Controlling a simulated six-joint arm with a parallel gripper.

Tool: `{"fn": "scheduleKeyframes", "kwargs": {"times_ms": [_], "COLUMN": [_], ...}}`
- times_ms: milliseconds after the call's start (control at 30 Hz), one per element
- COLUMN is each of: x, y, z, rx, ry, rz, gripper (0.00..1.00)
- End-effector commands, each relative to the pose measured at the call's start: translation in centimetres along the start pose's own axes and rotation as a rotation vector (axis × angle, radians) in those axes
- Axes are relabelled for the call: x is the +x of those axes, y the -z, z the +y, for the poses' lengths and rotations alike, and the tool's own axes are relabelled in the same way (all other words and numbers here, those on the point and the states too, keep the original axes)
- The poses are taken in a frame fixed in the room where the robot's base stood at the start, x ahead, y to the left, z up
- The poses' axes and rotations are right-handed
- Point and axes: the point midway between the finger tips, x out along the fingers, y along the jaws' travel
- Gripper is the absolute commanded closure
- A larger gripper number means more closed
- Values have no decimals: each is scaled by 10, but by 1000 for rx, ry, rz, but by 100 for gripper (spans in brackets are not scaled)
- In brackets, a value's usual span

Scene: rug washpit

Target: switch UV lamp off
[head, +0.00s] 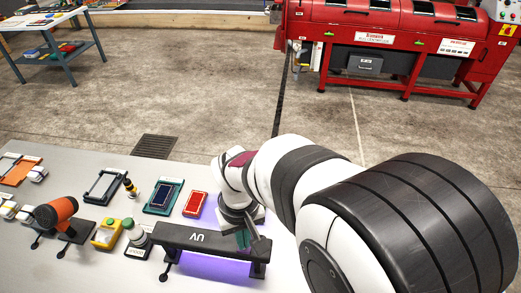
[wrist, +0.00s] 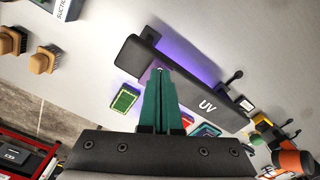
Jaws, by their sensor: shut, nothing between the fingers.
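The UV lamp (head: 176,236) is a long black bar marked "UV" on short supports over the table. Purple light glows beneath it, so it is lit. It also shows in the wrist view (wrist: 185,82). A black lever with a round knob (head: 165,274) stands by the lamp's left end in the head view; it also shows in the wrist view (wrist: 234,77). My gripper (head: 243,239), with green fingers, is at the lamp's right end, away from that lever. Its fingers (wrist: 160,72) are shut and empty, overlapping the bar in the wrist view. Whether they touch it is unclear.
A yellow box with a green button (head: 106,235) and an orange-red tool (head: 57,212) on a black stand lie left of the lamp. Behind are a red card (head: 195,204), a dark blue panel in a green tray (head: 163,196) and a black frame (head: 103,187).

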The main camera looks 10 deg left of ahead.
Motion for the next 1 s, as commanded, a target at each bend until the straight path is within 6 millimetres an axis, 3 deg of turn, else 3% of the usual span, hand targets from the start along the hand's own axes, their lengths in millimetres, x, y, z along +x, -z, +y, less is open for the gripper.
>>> {"fn": "scheduleKeyframes", "kwargs": {"times_ms": [1000], "x": [9], "y": [0], "z": [0], "rx": [0], "ry": [0], "rz": [2], "gripper": [100]}}
